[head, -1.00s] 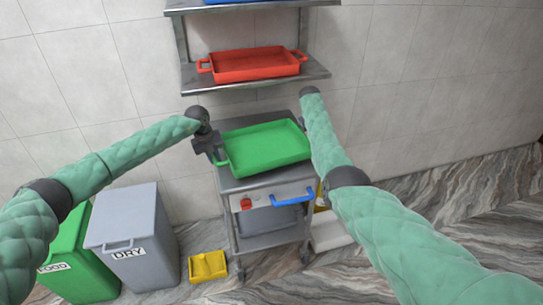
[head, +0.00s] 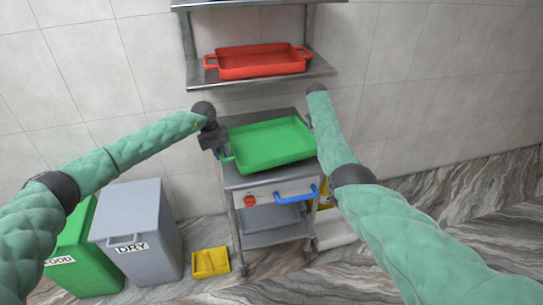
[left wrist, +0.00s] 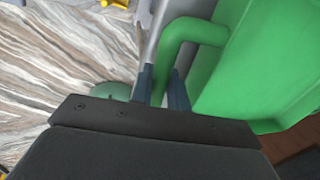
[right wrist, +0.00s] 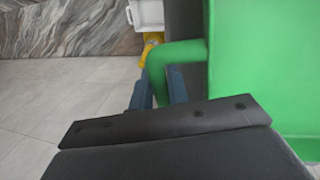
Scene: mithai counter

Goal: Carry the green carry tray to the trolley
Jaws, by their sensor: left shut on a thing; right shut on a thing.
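The green carry tray (head: 268,143) is empty and shows over the top of the grey metal trolley (head: 243,180). I cannot tell whether it touches the trolley top. My left gripper (head: 222,150) is at the tray's left end. In the left wrist view its fingers (left wrist: 160,88) are shut on the green handle (left wrist: 185,32). In the right wrist view my right gripper's fingers (right wrist: 160,88) are shut on the other green handle (right wrist: 172,52). In the head view my right forearm hides the right gripper and the tray's right end.
A red tray (head: 260,61) sits on a wall shelf (head: 290,82) above the trolley. A blue handle (head: 297,195) and a red knob are on the trolley's front. A grey DRY bin (head: 135,215), a green bin (head: 85,250) and a yellow item (head: 210,262) stand on the floor at left.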

